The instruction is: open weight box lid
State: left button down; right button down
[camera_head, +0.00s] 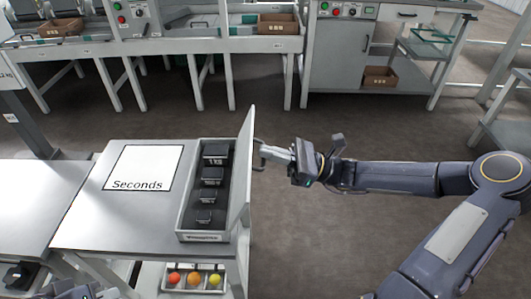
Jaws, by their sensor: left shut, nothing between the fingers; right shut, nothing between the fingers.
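The weight box (183,222) sits on the right edge of the grey bench, with several black weights in a row inside. Its pale lid (243,165) stands up along the box's right side, so the box is open from above. My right gripper (260,157) is shut and empty, just right of the lid's outer face; I cannot tell whether its fingertips touch the lid. My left gripper (105,293) is low at the bottom left edge, shut, with only a small part showing.
A white "Seconds" sheet (144,168) lies on the bench (110,226) left of the box. Red, orange and yellow balls (194,279) are in a holder below the bench top. Work counters (205,47) stand at the back. The floor right of the box is clear.

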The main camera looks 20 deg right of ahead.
jog(key=shift+w+a+r, duration=0.2)
jog(key=shift+a+r, duration=0.1)
jog(key=shift+a, duration=0.35)
jog(key=a+h+p, duration=0.1)
jog(key=p, duration=0.2)
jog(key=a+r+h+p, duration=0.1)
jog(key=p, duration=0.3)
jog(key=shift+w+a+r+g+h, duration=0.15)
jog(key=shift+w+r+g+h, duration=0.15)
jog(key=shift+g+h, duration=0.1)
